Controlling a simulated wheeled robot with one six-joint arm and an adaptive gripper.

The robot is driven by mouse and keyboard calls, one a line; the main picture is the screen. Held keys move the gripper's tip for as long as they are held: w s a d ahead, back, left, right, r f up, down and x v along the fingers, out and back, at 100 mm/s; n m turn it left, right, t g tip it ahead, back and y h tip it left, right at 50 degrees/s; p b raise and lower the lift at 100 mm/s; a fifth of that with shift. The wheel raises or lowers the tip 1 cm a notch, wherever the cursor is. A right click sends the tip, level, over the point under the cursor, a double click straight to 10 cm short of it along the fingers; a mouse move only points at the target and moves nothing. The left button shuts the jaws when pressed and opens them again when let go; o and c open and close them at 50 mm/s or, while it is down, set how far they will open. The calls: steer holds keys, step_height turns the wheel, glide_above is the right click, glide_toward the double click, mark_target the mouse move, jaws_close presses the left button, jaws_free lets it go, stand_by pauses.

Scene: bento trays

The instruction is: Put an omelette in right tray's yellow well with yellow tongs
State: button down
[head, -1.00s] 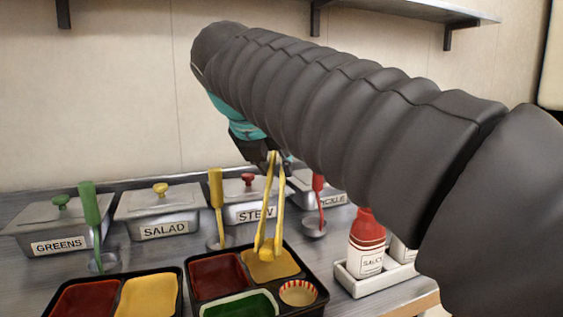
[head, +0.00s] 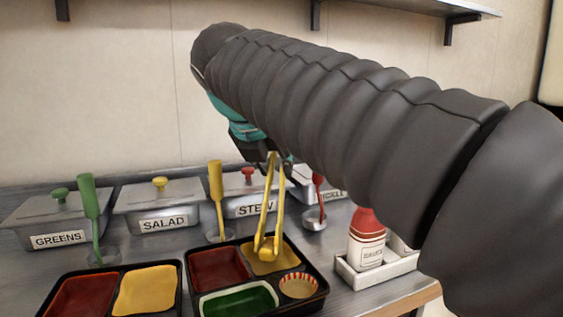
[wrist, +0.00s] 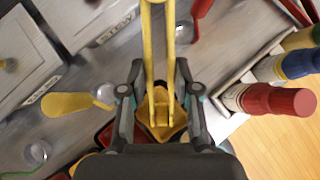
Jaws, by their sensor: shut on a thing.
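My gripper (head: 274,160) is shut on the upper part of the yellow tongs (head: 272,200), which hang down nearly upright. The tongs also show between my fingers in the wrist view (wrist: 158,60). Their tips are at the yellow well (head: 291,260) of the right tray (head: 325,284), at its back right. A small yellow lump shows at the tips; I cannot tell whether it is an omelette or part of the tongs, or whether it touches the well floor. The tray's other wells are red, green, and a round striped cup.
The left tray (head: 181,300) stands beside it. Behind are lidded GREENS (head: 30,215), SALAD (head: 185,197) and STEW containers, with green, yellow and red ladles standing before them. A sauce bottle (head: 367,238) in a white caddy (head: 377,281) stands right of the trays.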

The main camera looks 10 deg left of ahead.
steer(key=shift+f+b, duration=0.4)
steer(key=shift+f, duration=0.35)
steer(key=c, duration=1.2)
jaws_free()
steer(key=shift+r, duration=0.15)
step_height(320, 180, up, 12)
steer(key=p, duration=0.2)
steer(key=shift+c, duration=0.7)
